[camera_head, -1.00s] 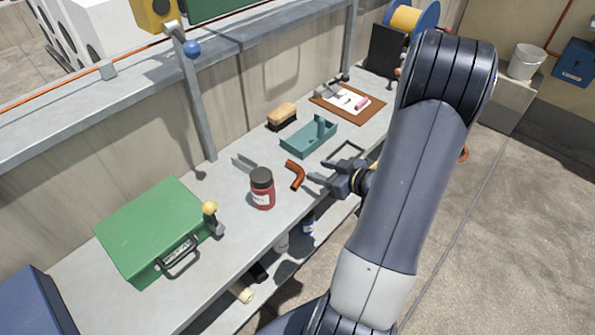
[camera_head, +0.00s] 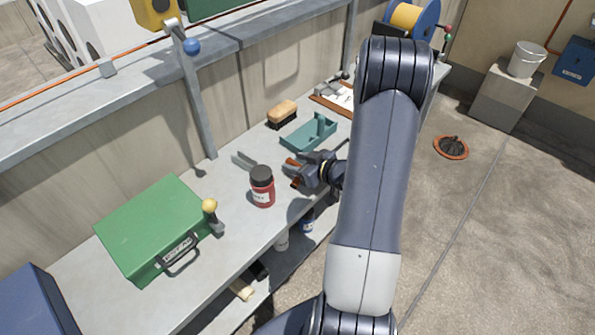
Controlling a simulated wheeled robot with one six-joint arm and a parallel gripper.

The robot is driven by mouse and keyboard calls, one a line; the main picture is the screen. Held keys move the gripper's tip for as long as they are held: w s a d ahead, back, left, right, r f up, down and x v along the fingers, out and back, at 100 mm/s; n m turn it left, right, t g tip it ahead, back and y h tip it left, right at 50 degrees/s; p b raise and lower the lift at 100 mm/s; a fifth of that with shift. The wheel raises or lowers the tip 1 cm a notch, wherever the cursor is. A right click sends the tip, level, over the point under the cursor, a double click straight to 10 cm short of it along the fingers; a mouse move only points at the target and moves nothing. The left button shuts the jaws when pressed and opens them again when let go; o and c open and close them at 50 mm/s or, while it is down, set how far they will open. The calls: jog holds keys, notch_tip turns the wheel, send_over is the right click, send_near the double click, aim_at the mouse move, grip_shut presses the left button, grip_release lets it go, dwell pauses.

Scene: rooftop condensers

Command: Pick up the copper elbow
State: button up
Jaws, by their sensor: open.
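The copper elbow (camera_head: 291,163) lies on the grey bench, just right of a red jar with a dark lid (camera_head: 262,187). My gripper (camera_head: 292,172) is at the elbow, with its fingers open and reaching left over it. The fingers hide the middle of the elbow, and only its orange-brown ends show. I cannot tell whether the fingers touch it.
A teal tray (camera_head: 297,143) and a brush (camera_head: 282,114) stand behind the elbow. A grey bracket (camera_head: 243,161) lies behind the jar. A green case (camera_head: 150,228) stands at the left of the bench. My arm hides the bench's right part.

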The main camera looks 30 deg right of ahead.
jog(key=shift+c, duration=0.3)
grip_shut()
